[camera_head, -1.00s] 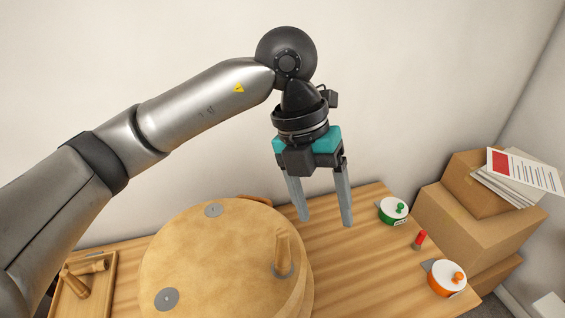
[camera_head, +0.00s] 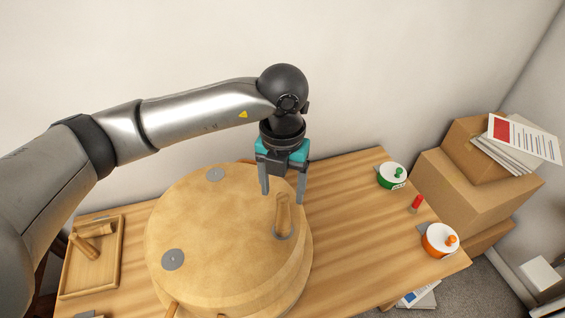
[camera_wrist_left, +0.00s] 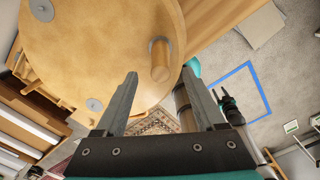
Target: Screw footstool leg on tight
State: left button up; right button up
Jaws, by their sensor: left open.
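The round tan footstool (camera_head: 215,245) lies with its underside up on the wooden table. A wooden leg (camera_head: 283,217) stands on the grey mounting plate near its right edge; how tightly it sits cannot be seen. In the left wrist view the leg (camera_wrist_left: 159,62) shows ahead, between the fingertip lines. A small dark gripper (camera_wrist_left: 228,101), apparently my right, is at the right there.
A wooden tray (camera_head: 66,292) with loose legs (camera_head: 84,247) is at the left. Cardboard boxes (camera_head: 465,190) are beyond. Table right of the stool is clear.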

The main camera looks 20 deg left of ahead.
aim_at(283, 196)
pick_arm(q)
jog(key=shift+f, duration=1.75)
grip_shut()
